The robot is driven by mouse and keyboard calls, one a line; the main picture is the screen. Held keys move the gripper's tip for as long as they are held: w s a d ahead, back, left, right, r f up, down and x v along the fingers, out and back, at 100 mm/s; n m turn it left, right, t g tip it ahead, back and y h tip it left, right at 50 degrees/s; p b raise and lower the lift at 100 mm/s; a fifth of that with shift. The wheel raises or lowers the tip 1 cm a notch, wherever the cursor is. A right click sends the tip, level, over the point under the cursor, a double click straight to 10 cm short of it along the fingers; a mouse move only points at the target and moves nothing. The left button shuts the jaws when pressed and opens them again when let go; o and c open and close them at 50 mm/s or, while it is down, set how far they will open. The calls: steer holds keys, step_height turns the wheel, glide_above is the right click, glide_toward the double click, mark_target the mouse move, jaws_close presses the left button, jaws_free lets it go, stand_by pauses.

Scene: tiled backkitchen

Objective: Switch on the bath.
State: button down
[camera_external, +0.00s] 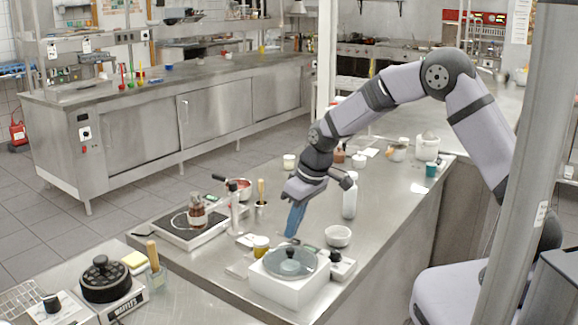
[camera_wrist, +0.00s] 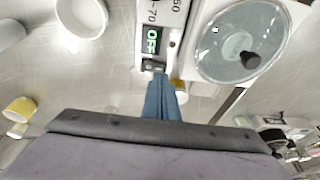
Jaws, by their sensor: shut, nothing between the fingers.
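The bath (camera_external: 287,292) is a white box with a round clear lid and dark knob, near the front of the steel counter. In the wrist view its lid (camera_wrist: 232,52) is at the upper right.
A white bowl (camera_external: 338,236) and a white bottle (camera_external: 349,200) stand right of my gripper. A hotplate (camera_external: 186,226) with a flask and stand is farther left. The counter behind has some free room.

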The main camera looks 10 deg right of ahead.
steer(key=shift+s+a+f, duration=0.1)
steer(key=shift+f, duration=0.6)
steer(key=shift+s+a+f, duration=0.1)
steer(key=shift+s+f, duration=0.05)
steer(key=shift+f, duration=0.2)
steer(key=shift+r, duration=0.1)
steer(key=shift+w+d+r, duration=0.15)
steer(key=shift+w+d, duration=0.4)
steer(key=shift+w, duration=0.05)
steer(key=shift+r, duration=0.1)
